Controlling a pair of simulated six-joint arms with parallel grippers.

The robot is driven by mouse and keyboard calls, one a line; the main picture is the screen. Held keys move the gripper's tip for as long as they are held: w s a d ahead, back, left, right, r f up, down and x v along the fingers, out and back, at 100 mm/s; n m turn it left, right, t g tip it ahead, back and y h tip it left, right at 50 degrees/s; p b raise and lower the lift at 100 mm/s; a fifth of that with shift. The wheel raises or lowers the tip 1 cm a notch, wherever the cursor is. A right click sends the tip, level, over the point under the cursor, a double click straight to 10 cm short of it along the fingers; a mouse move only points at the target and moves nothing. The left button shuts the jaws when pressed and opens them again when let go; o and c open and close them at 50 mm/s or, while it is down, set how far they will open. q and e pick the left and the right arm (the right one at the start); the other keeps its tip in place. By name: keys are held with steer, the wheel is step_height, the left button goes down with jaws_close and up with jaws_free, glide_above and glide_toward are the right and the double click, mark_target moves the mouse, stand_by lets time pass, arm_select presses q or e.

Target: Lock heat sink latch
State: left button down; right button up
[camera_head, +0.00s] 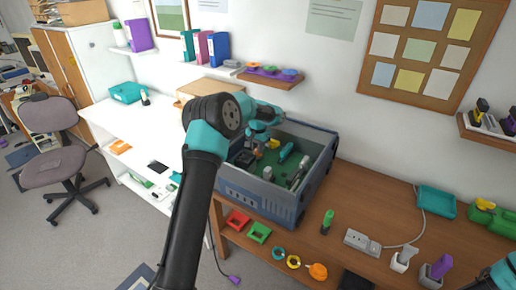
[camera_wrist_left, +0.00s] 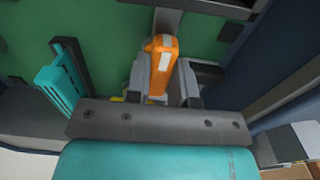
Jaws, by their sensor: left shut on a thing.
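The orange latch (camera_wrist_left: 160,62) with a white stripe stands between the grey fingers of my left gripper (camera_wrist_left: 162,80) in the left wrist view. The fingers are shut on it. In the head view my left gripper (camera_head: 258,138) reaches down inside the grey-blue case (camera_head: 255,197), over the green board (camera_head: 265,172). An orange spot shows beside the fingers there, but it is small. The heat sink is mostly hidden by the gripper, and I cannot tell whether the latch is locked. My right gripper is not in view; part of my right arm shows at the lower right corner.
A teal part (camera_head: 285,152) lies inside the case. A power strip (camera_head: 362,242) and small coloured items lie to the right. The case walls surround my left gripper closely.

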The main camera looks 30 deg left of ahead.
arm_select(q)
steer(key=c, duration=1)
jaws_free()
step_height(320, 180, up, 18)
steer(key=shift+f, duration=0.25)
